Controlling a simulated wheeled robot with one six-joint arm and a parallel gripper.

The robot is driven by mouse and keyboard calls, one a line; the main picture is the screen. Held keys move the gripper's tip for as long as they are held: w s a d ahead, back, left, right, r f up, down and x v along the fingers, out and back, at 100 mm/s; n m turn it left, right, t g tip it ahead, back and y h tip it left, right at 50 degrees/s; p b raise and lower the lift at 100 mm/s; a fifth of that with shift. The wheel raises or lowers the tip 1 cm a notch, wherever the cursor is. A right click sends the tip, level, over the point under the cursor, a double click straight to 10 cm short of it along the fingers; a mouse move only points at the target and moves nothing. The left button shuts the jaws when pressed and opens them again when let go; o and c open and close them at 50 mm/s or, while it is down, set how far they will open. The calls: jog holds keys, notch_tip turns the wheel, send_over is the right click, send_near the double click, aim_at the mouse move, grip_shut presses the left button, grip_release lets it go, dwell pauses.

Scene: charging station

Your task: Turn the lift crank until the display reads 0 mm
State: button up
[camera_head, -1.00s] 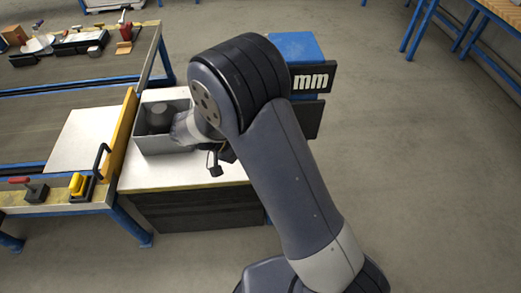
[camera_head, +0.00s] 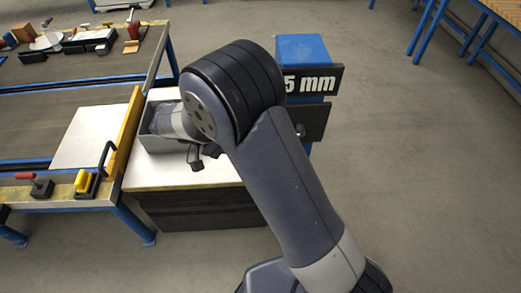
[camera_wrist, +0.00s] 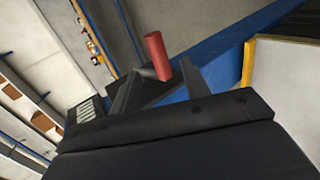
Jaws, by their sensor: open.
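The display (camera_head: 311,82) is a black plate on a blue post in the head view. It shows "5 mm"; my arm covers its left part, so any digits before the 5 are hidden. The crank's red handle (camera_wrist: 157,55) shows in the wrist view, with a short grey piece (camera_wrist: 147,73) beside it. My gripper (camera_wrist: 161,70) is open in the wrist view, with the red handle between or just beyond its fingertips. I cannot tell whether they touch it.
A dark plate with a round spot (camera_head: 312,122) sits below the display. A grey open box (camera_head: 158,143) stands on a white-topped cabinet (camera_head: 150,177). A blue-framed bench (camera_head: 60,205) with a yellow rail and clamps is at left. Open floor lies at right.

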jog(key=v, duration=0.5)
jog(key=shift+d, duration=0.2)
jog(key=shift+c, duration=1)
jog(key=d+m+g+y, duration=0.1)
jog(key=d, duration=0.1)
jog(key=d+m+g+y+p, duration=0.1)
jog(key=d+m+y+p, duration=0.1)
jog(key=d, duration=0.1)
jog(key=shift+d+f+g, duration=0.2)
jog(key=shift+d+g, duration=0.1)
jog(key=shift+g, duration=0.1)
jog(key=c, duration=0.4)
jog(key=d+m+y, duration=0.1)
jog(key=y, duration=0.1)
jog(key=d+m+g+y+p, duration=0.1)
jog(key=d+m+y, duration=0.1)
jog(key=s+d+m+y+p, duration=0.1)
jog(key=d+m, duration=0.1)
jog(key=shift+y, duration=0.4)
grip_shut()
jog(key=w+d+r+m+t+y+p, duration=0.1)
jog(key=d+r+m+t+y+p, duration=0.25)
jog(key=d+m+y, duration=0.5)
jog(key=a+f+m+h+b, duration=0.1)
jog(key=a+f, duration=0.3)
jog(key=f, duration=0.5)
jog(key=shift+w+a+f+h, duration=0.15)
jog(key=shift+a+f+h, duration=0.05)
jog(key=shift+a+h, duration=0.2)
